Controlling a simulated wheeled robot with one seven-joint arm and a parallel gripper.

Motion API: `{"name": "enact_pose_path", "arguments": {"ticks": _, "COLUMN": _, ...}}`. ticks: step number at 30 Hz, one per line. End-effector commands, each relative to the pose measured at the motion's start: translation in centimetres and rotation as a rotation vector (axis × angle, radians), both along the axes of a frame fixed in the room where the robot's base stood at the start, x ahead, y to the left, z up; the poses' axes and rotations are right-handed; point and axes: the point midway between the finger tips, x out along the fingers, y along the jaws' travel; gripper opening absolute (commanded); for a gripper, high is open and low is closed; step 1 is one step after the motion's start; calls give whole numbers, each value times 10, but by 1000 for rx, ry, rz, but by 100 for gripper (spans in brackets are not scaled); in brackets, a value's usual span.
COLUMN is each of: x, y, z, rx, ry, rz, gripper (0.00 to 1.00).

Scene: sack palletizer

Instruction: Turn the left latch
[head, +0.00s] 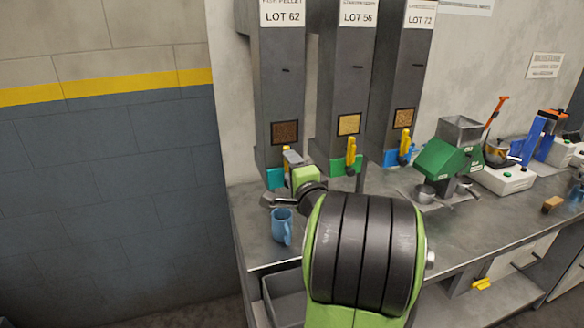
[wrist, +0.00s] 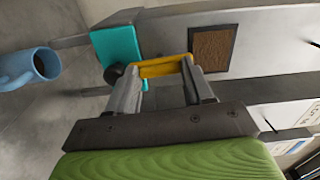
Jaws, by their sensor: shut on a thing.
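The left latch is a yellow handle (wrist: 160,69) on a dark pivot knob (wrist: 113,73), at the teal outlet (wrist: 118,46) of the left grey hopper, labelled LOT 62. In the wrist view it runs along the hopper's length, so it stands about upright. My gripper (wrist: 163,76) is shut on this handle, one finger at each end side of it. In the head view my gripper (head: 291,160) is in front of the teal outlet (head: 275,178) and hides most of the latch. A blue mug (head: 281,226) stands on the bench below; it also shows in the wrist view (wrist: 22,70).
Two more hoppers with yellow latches stand to the right, a green outlet (head: 343,165) on the middle one and a blue outlet (head: 391,158) on the other. A green machine (head: 447,160) stands farther right on the bench (head: 375,212). A wall (head: 110,190) is at left.

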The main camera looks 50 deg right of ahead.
Motion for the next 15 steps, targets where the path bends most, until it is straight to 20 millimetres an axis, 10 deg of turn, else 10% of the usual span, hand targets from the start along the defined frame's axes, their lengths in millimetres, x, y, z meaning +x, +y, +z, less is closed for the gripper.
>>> {"name": "enact_pose_path", "arguments": {"ticks": 15, "x": 0, "y": 0, "z": -1, "rx": 68, "ry": -35, "rz": -1, "gripper": 21}}
